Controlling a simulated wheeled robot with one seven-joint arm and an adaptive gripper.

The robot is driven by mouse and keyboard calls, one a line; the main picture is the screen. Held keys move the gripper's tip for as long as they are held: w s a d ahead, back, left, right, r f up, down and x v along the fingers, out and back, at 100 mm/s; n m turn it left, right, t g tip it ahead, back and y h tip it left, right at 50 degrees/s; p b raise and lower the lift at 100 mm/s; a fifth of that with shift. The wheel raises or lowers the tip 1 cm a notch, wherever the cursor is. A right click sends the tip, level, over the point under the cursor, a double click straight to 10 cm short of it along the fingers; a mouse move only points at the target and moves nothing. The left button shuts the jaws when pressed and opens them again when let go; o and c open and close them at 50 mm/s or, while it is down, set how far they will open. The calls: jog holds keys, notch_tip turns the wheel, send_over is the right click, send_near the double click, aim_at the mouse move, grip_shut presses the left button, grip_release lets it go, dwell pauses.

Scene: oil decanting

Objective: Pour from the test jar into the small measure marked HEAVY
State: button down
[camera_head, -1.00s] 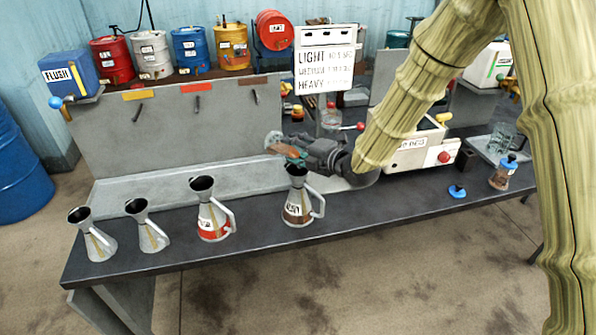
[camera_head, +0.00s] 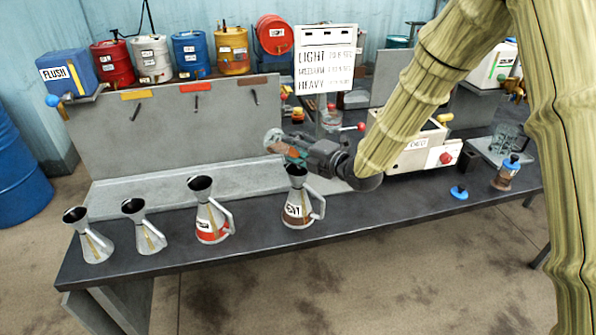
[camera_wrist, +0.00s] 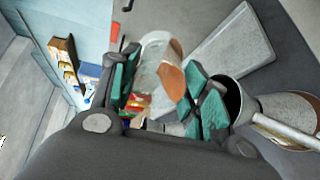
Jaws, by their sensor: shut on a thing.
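My gripper (camera_head: 292,151) is shut on the test jar (camera_head: 272,138), a clear glass with amber-brown oil in it. In the wrist view the jar (camera_wrist: 153,60) sits tilted between the green finger pads, its oil gathered at one side. The measure with the brown band (camera_head: 298,210) stands upright on the bench just below my gripper; its label is too small to read surely. Its dark mouth shows in the wrist view (camera_wrist: 232,100), beside the fingers and apart from the oil. I see no clear stream between jar and measure.
A red-banded measure (camera_head: 208,215) and two plain small measures (camera_head: 90,240) stand to the left along the bench (camera_head: 250,238). A boxy machine (camera_head: 418,155) is at right, with a blue-capped jar (camera_head: 507,172) and a loose blue cap (camera_head: 459,192).

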jog(key=shift+s+d+f+t+y+b, duration=0.15)
jog(key=shift+t+y+b, duration=0.35)
jog(key=shift+b, duration=2.05)
jog(key=shift+s+d+r+t+y+b, duration=0.1)
jog(key=shift+t+y+b, duration=0.4)
jog(key=shift+b, duration=2)
jog(key=shift+r+p, duration=0.45)
jog(key=shift+p, duration=0.65)
jog(key=p, duration=0.2)
jog(key=shift+w+g+h+p, duration=0.1)
jog(key=shift+g+h+p, duration=0.2)
jog(key=p, duration=0.3)
jog(key=g+h+p, duration=0.1)
jog(key=p, duration=0.2)
jog(key=g+h+p, duration=0.1)
jog(key=p, duration=0.2)
jog(key=shift+w+a, duration=0.25)
jog(key=shift+a, duration=0.05)
jog(key=shift+w+a+f+g+h+p, duration=0.15)
jog(key=shift+g+h+p, duration=0.25)
jog(key=shift+p, duration=0.8)
jog(key=shift+f, duration=0.4)
jog(key=shift+r, duration=0.1)
jog(key=shift+g+h+p, duration=0.3)
jog(key=shift+p, duration=0.1)
